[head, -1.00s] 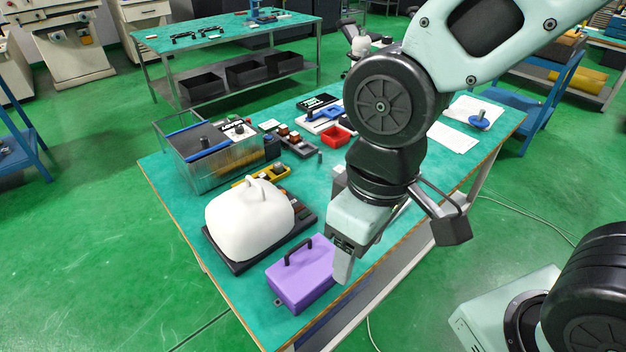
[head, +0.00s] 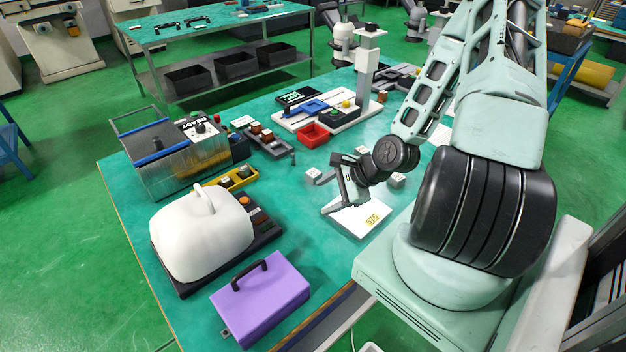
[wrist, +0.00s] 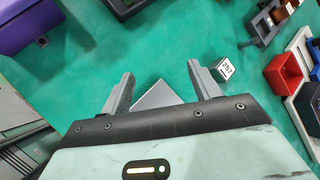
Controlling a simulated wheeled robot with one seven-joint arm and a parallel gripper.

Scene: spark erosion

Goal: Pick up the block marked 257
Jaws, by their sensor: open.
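In the wrist view, a small pale block (wrist: 225,70) with a dark number on its face, which looks like 257, lies on the green tabletop just right of the right finger. In the head view, a small grey-white block (head: 313,175) lies left of my wrist and seems to be the same one; its number cannot be read there. My gripper (wrist: 160,70) is open and points down at the table, with no block between its fingers. The corner of a pale plate (wrist: 158,97) shows between the fingers, partly hidden by the gripper body.
The pale plate (head: 350,216) bears a yellow number. Another small block (head: 397,180) lies right of my wrist. A red bin (head: 314,135) and a grey rack (head: 268,141) stand behind. A purple case (head: 261,298) and white cover (head: 203,235) occupy the left front.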

